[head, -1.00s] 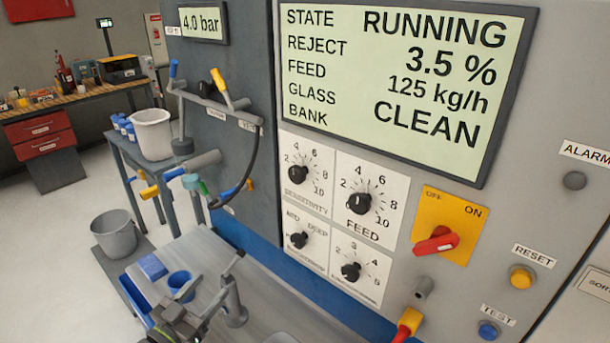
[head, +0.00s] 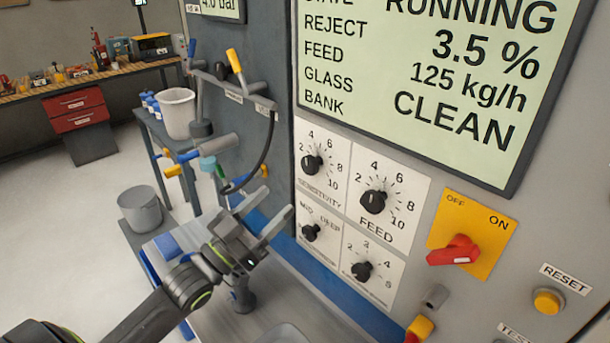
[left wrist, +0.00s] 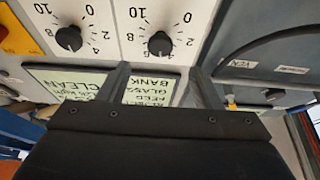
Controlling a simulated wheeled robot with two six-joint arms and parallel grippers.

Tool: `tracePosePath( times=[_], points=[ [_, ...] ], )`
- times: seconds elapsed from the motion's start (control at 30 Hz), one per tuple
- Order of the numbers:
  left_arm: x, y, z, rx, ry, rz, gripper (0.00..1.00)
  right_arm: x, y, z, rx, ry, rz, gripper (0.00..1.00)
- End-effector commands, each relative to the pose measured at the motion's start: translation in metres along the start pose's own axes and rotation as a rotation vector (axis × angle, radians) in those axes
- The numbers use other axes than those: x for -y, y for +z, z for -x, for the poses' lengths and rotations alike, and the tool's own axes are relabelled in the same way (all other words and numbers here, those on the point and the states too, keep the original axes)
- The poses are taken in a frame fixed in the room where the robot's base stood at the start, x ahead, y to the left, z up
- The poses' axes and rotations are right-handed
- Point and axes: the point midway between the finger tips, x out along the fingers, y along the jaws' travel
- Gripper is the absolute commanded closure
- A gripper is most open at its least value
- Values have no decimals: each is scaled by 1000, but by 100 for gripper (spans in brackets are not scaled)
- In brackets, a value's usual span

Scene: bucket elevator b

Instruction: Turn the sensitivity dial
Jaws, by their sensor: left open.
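The sensitivity dial (head: 312,164) is a black knob on a white scale plate at the upper left of the dial group, left of the feed dial (head: 373,201). Its pointer direction is too small to tell surely. My left gripper (head: 279,200) is open and empty, below and left of the sensitivity dial in the head view, apart from it. In the left wrist view, which is upside down, the sensitivity dial (left wrist: 160,43) shows just beyond and between the two spread fingers. The feed dial (left wrist: 69,38) is left of it there. My right gripper is not in view.
Two more dials (head: 311,232) sit below. A display (head: 440,85) is above, and a red switch (head: 453,250) is to the right. A black hose (head: 262,160) and pipe fittings stand left of the panel. A grey bucket (head: 140,209) stands further left.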

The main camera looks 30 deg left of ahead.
Motion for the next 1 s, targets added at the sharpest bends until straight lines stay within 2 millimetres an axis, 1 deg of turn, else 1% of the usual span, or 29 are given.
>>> tracePosePath(
  times=[0.03, 0.1, 0.3, 0.5, 0.6, 0.8, 1.0],
  points=[
    [0, 1, -7, -6, 2, 0, 41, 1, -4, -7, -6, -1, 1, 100],
    [0, 2, -17, -6, 1, 1, 41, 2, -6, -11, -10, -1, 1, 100],
    [0, 1, -44, -5, 1, 2, 41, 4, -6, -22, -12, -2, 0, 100],
    [0, 1, -71, -3, 1, 2, 41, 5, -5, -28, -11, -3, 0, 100],
    [0, 0, -83, -2, -2, 2, 41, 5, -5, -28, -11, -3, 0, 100],
    [0, 0, -96, 0, -1, 2, 41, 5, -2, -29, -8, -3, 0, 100],
    [0, 0, -98, 2, -1, 1, 41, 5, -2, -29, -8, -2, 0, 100]
  ],
)
